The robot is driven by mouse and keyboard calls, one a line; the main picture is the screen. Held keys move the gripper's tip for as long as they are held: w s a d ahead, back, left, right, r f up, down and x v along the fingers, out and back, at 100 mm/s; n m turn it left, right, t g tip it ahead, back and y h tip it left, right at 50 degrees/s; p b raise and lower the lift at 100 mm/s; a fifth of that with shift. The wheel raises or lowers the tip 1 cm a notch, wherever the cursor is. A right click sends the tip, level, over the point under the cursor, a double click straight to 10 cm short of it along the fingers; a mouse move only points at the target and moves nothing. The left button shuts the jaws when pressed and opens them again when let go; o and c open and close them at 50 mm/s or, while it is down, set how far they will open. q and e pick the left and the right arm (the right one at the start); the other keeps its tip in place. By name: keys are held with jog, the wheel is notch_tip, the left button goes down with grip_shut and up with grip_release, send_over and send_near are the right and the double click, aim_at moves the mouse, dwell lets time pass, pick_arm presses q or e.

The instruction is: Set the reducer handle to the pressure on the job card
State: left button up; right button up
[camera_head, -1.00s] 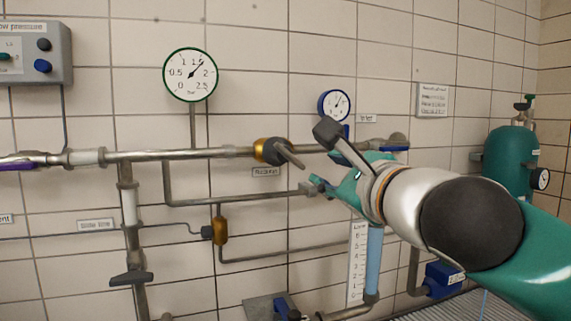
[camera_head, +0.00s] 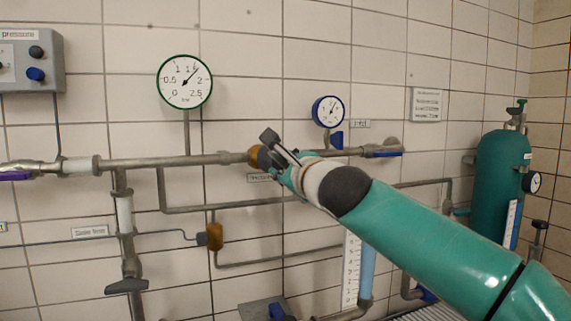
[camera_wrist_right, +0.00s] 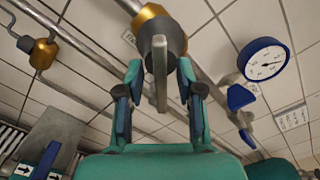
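The reducer (camera_wrist_right: 157,32) is a brass body with a dark grey cap and a flat grey handle (camera_wrist_right: 159,72). In the head view its brass part (camera_head: 255,157) shows on the horizontal pipe, with the handle mostly hidden behind my right gripper (camera_head: 277,160). In the right wrist view my right gripper (camera_wrist_right: 160,88) is open, with one finger on each side of the handle and a gap visible on both sides. The green-rimmed gauge (camera_head: 185,82) has its needle pointing up and right, between 1.5 and 2. The white card (camera_head: 426,104) on the wall is too small to read. My left gripper is out of view.
A small blue-rimmed gauge (camera_head: 328,111) sits just right of the reducer, also in the wrist view (camera_wrist_right: 264,60). A green cylinder (camera_head: 501,180) stands at the right. A second brass fitting (camera_head: 215,237) hangs below the pipe. A grey control box (camera_head: 32,62) is at upper left.

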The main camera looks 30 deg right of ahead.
grip_shut()
dwell(0.3)
jog(key=shift+w+f+m+p, duration=0.15)
jog(key=shift+m+p, duration=0.5)
jog(key=shift+m, duration=1.05)
grip_release()
